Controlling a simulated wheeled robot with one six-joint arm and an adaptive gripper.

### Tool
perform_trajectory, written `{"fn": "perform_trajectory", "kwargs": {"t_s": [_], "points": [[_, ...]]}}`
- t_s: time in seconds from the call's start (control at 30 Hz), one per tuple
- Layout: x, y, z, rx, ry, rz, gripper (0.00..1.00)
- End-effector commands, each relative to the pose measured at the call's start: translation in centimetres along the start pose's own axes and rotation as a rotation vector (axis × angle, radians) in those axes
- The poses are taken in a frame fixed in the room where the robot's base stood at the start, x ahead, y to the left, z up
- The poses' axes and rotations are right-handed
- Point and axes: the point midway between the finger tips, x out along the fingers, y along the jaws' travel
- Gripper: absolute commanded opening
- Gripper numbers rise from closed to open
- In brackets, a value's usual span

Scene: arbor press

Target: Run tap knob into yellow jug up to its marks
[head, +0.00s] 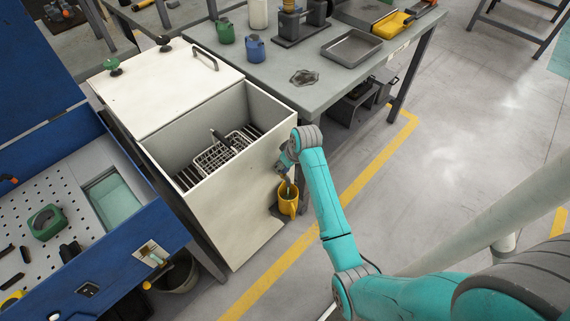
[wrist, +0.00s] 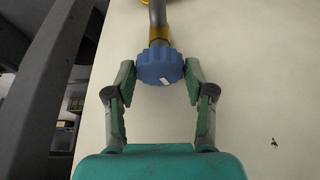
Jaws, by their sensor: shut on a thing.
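The blue tap knob (wrist: 160,66) has a white mark on its face and sits on a grey pipe with a brass-coloured collar. My gripper (wrist: 160,72) is shut on the knob, one finger on each side. In the head view my gripper (head: 285,172) is at the front side of the white cabinet, just above the yellow jug (head: 288,204). The jug stands upright on a small dark ledge below the tap. Its marks and water level cannot be made out. A sliver of yellow shows at the top edge of the wrist view.
The white cabinet (head: 240,215) is an open-topped tank with a wire basket (head: 216,157) inside. A grey bench (head: 300,92) with a tray and blue and green jugs stands behind it. A blue workbench (head: 150,240) is at left.

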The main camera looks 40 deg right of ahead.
Motion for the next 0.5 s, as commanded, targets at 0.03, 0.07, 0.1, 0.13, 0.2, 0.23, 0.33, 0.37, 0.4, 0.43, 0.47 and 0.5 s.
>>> {"fn": "perform_trajectory", "kwargs": {"t_s": [0.03, 0.07, 0.1, 0.13, 0.2, 0.23, 0.33, 0.37, 0.4, 0.43, 0.47, 0.5], "points": [[0.00, -0.01, 0.00, 0.010, 0.001, 0.004, 0.19], [-0.01, 0.00, 0.00, 0.014, 0.001, 0.006, 0.19], [-0.01, 0.01, 0.00, 0.016, 0.001, 0.007, 0.19], [-0.01, 0.02, 0.00, 0.017, 0.001, 0.007, 0.19], [-0.01, 0.03, 0.00, 0.016, 0.001, 0.007, 0.19], [-0.01, 0.03, 0.00, 0.016, 0.001, 0.007, 0.19], [0.00, 0.03, 0.01, 0.016, 0.000, 0.006, 0.19], [-0.01, 0.03, 0.01, 0.016, 0.000, 0.006, 0.61], [0.00, 0.03, 0.01, 0.015, 0.000, 0.006, 0.71], [0.00, 0.03, 0.01, 0.015, 0.000, 0.006, 0.79], [0.00, 0.03, 0.01, 0.015, 0.000, 0.006, 0.79], [0.00, 0.03, 0.01, 0.015, 0.000, 0.006, 0.79]]}}
